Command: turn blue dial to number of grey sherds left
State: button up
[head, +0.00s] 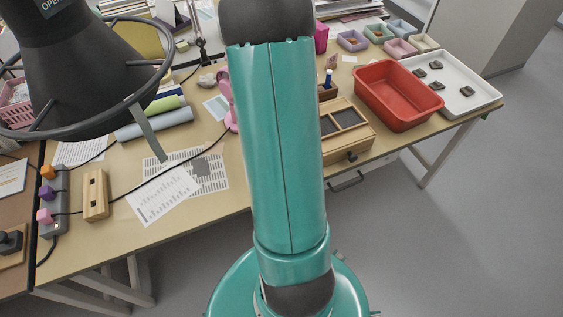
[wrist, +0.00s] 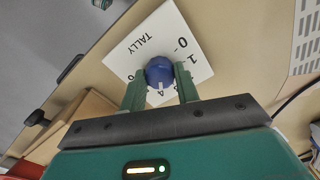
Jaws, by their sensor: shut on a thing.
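The blue dial (wrist: 159,70) sits on a white card (wrist: 126,53) marked TALLY, with 0 and 1 legible and other marks partly covered. A white line on the dial points toward the bottom of the wrist view. My gripper (wrist: 160,77) has its green fingers on either side of the dial, shut on it. In the head view my arm hides the dial and gripper. Several dark grey sherds (head: 436,65) lie apart in a white tray (head: 465,72) at the table's right end.
A red tub (head: 398,95) stands beside the white tray. A wooden box (head: 346,130) with dark compartments lies near the front edge. A black lamp (head: 85,70) hangs at the left. Printed sheets (head: 163,195) and a power strip (head: 53,200) lie at left.

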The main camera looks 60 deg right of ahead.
jog(key=shift+m, duration=0.3)
jog(key=o, duration=1)
notch_tip(320, 180, up, 14)
jog(key=shift+f, duration=0.1)
dwell(0.6)
